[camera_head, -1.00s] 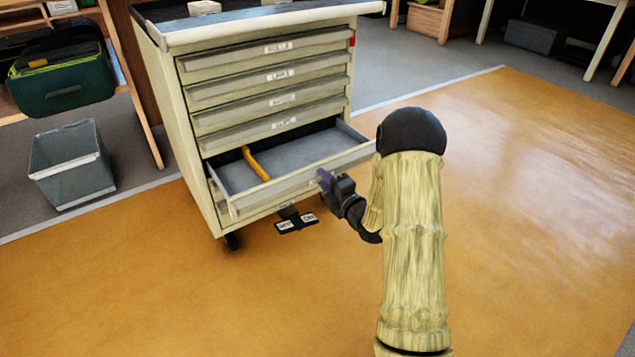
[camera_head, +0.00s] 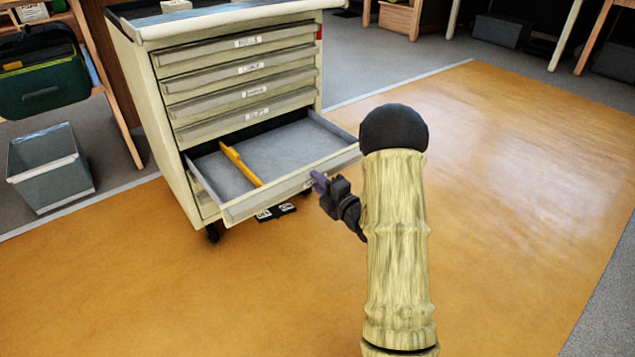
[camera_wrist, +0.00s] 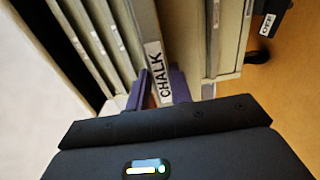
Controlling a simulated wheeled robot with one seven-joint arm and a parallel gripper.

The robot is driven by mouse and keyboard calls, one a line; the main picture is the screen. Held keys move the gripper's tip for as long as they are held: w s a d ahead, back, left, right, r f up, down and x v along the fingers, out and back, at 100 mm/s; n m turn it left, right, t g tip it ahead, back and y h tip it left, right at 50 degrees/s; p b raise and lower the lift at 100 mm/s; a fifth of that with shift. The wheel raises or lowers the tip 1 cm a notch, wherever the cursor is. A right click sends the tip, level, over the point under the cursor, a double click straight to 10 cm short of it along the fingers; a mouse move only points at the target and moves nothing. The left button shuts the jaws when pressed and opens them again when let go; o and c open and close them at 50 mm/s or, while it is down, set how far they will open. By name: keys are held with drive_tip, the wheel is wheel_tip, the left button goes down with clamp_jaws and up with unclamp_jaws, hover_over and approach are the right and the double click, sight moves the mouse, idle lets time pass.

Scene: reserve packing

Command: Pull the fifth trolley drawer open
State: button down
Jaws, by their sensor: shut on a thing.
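The cream trolley (camera_head: 180,130) stands at the left of the head view with its upper drawers closed. The fifth drawer (camera_head: 240,208) is pulled well out; its grey inside holds a yellow long item (camera_head: 240,164). My gripper (camera_head: 318,182) is at the right part of this drawer's front. In the wrist view the purple fingers of my gripper (camera_wrist: 160,88) are shut on the drawer front's edge, on either side of a label reading CHALK (camera_wrist: 158,75). The exact grip contact is partly hidden by the gripper body.
A grey bin (camera_head: 50,168) stands on the floor left of the trolley, beside a wooden rack with a green case (camera_head: 42,85). A black item with white labels (camera_head: 276,212) shows below the open drawer. The orange floor to the right is clear.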

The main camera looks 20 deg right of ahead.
drive_tip(key=c, duration=1.3)
unclamp_jaws()
drive_tip(key=shift+f, duration=0.35)
drive_tip(key=shift+r, duration=0.1)
drive_tip(key=p+v, duration=0.5)
drive_tip(key=v, duration=1.2)
drive_tip(key=shift+s+r+p, duration=0.1)
drive_tip(key=shift+s+p, duration=0.1)
drive_tip(key=shift+p, duration=0.2)
